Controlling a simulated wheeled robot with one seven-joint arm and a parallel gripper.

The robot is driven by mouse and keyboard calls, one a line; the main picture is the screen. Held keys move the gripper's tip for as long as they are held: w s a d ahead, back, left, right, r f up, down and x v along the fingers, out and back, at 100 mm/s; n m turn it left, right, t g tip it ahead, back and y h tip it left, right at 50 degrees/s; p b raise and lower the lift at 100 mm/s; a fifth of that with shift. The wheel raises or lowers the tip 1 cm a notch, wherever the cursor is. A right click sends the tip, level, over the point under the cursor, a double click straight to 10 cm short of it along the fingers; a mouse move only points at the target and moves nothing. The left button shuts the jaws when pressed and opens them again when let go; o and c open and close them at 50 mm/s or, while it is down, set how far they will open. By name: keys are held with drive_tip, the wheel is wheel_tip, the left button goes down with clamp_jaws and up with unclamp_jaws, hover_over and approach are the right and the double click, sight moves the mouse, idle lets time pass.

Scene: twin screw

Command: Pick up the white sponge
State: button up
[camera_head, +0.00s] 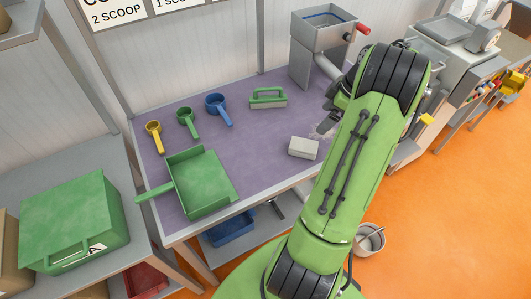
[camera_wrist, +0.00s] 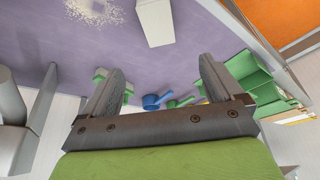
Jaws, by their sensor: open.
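The white sponge (camera_head: 303,148) is a small pale block lying on the purple table top (camera_head: 255,150) near its front edge. In the wrist view the sponge (camera_wrist: 155,22) shows at the top middle, beyond the fingertips and between their lines. My gripper (camera_wrist: 160,75) is open and empty, its two dark fingers spread wide apart. In the head view my green arm reaches over the right part of the table, and the fingers are mostly hidden there. The sponge is apart from the gripper.
A green dustpan (camera_head: 205,185) and a green-handled brush (camera_head: 268,98) lie on the table. Yellow (camera_head: 153,136), green (camera_head: 188,122) and blue (camera_head: 218,108) scoops lie along the back left. A grey hopper machine (camera_head: 318,50) stands behind. White crumbs (camera_wrist: 95,10) lie beside the sponge.

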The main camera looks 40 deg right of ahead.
sight(305, 145)
drive_tip(key=b+x, duration=0.1)
drive_tip(key=x, duration=0.4)
drive_tip(key=b+x, duration=0.1)
drive_tip(key=x, duration=1)
drive_tip(key=shift+s+d+f+b, duration=0.3)
drive_tip(key=shift+f+b, duration=0.1)
drive_tip(key=shift+f, duration=0.15)
drive_tip(key=shift+f, duration=0.2)
drive_tip(key=c, duration=1.1)
wheel_tip(305, 145, up, 10)
drive_tip(key=shift+r+p, duration=0.2)
drive_tip(key=shift+p, duration=0.6)
